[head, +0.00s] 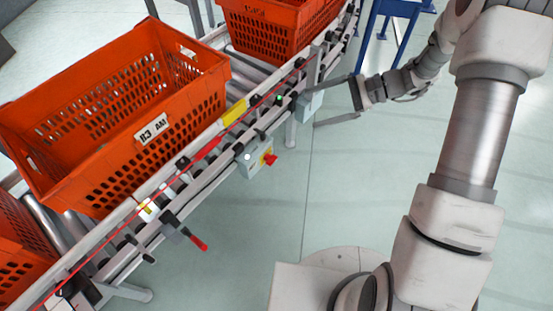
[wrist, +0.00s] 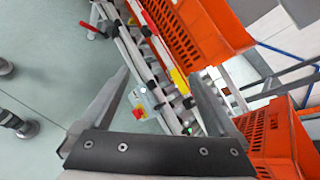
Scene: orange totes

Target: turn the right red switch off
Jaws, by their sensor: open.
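The right red switch (head: 269,160) is a red knob on a yellow plate, on the side of a small grey box fixed to the conveyor's near rail. It also shows in the wrist view (wrist: 138,114), between my fingers, nearer the left one. I cannot tell its exact turn. A second red handle (head: 198,243) sticks out from the rail further left, and shows at the top left of the wrist view (wrist: 93,32). My gripper (head: 319,102) is open and empty, to the right of the switch and apart from it; its fingers also show in the wrist view (wrist: 160,75).
A roller conveyor (head: 238,92) runs diagonally across the left. Orange totes stand on it, a large one (head: 115,110) in the middle and another (head: 280,30) behind. Another grey box (head: 311,102) hangs on the rail near my fingers.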

